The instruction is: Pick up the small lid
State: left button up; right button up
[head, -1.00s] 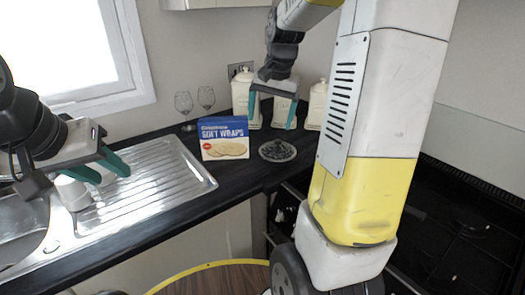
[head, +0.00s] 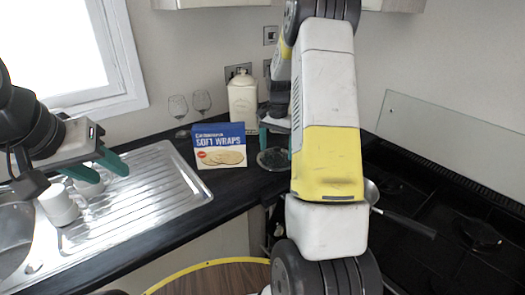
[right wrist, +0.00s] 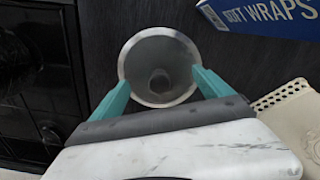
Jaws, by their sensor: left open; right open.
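The small lid is a round grey metal disc with a knob in its middle. In the right wrist view the lid (right wrist: 142,52) lies flat on the dark worktop; in the head view the lid (head: 270,160) is partly hidden by my right arm. My right gripper (right wrist: 161,82) is open above it, its teal fingers on either side of the near part of the rim. I cannot tell whether they touch it. The right gripper (head: 275,147) is also partly hidden in the head view. My left gripper (head: 108,172) is open and empty above the sink drainer.
A blue and white soft wraps box (head: 219,146) stands left of the lid. White mugs (head: 59,207) sit on the drainer (head: 165,190). A pan handle (head: 408,224) shows over the hob at right.

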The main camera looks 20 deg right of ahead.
jog(key=shift+f, duration=0.55)
